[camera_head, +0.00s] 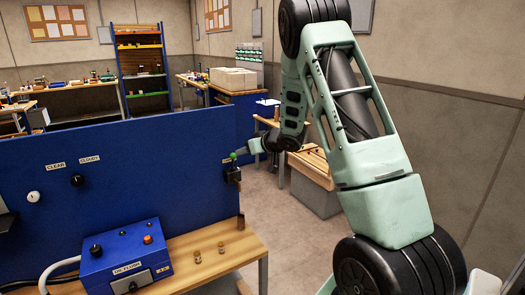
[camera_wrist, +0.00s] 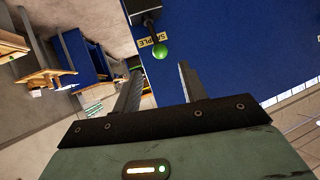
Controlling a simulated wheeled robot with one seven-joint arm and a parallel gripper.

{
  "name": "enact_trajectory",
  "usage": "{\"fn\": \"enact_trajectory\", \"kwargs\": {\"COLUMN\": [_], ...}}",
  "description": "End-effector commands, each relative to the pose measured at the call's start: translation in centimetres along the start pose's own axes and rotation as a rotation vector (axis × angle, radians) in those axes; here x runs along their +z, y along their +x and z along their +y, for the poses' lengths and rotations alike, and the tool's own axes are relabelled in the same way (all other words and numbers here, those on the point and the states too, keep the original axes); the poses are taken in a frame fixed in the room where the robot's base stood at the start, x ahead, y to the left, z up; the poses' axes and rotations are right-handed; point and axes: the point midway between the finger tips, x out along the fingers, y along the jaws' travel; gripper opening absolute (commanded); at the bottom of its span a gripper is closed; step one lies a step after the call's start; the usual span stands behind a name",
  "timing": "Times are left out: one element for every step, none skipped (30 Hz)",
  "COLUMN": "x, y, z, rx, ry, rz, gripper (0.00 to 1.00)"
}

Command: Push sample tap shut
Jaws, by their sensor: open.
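The sample tap (camera_head: 233,175) is a dark fitting at the right end of the blue panel, with a green ball (camera_head: 233,156) at the end of its lever. In the wrist view the green ball (camera_wrist: 160,52) shows just beyond the gap between my fingertips, beside the SAMPLE label (camera_wrist: 152,39). The dark tap body (camera_wrist: 142,10) is at the top edge. My gripper (camera_wrist: 159,72) is open, with nothing between its fingers. In the head view my gripper (camera_head: 242,151) is close to the ball; I cannot tell whether they touch.
Open floor (camera_head: 275,215) lies right of the panel.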

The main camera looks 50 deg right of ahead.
Motion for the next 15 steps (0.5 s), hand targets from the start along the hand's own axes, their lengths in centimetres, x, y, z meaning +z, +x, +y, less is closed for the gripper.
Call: {"fn": "enact_trajectory", "kwargs": {"x": [0.1,0.1,0.1,0.0,0.0,0.0,0.1,0.1,0.0,0.0,0.0,0.0,0.0,0.0,0.0], "y": [-1.2,-1.9,-2.8,-3.5,-4.1,-4.8,-5.3,-5.8,-6.4,-6.8,-7.2,-7.5,-7.8,-7.9,-8.1], "z": [0.1,0.1,0.1,0.1,0.1,0.1,0.1,0.1,0.1,0.1,0.1,0.1,0.0,0.0,0.0], "rx": [0.003,0.003,0.003,0.003,0.003,0.002,0.002,0.002,0.002,0.002,0.001,0.000,0.000,0.000,0.000], "ry": [0.000,0.001,0.001,0.001,0.002,0.000,0.000,0.000,0.000,0.001,0.001,0.001,0.000,0.000,0.000], "rz": [0.003,0.003,0.003,0.004,0.003,0.003,0.003,0.003,0.002,0.003,0.002,0.001,0.001,0.002,0.001], "gripper": [0.42,0.42,0.42,0.42,0.42,0.42,0.42,0.42,0.42,0.42,0.42,0.42,0.42,0.42,0.42]}}
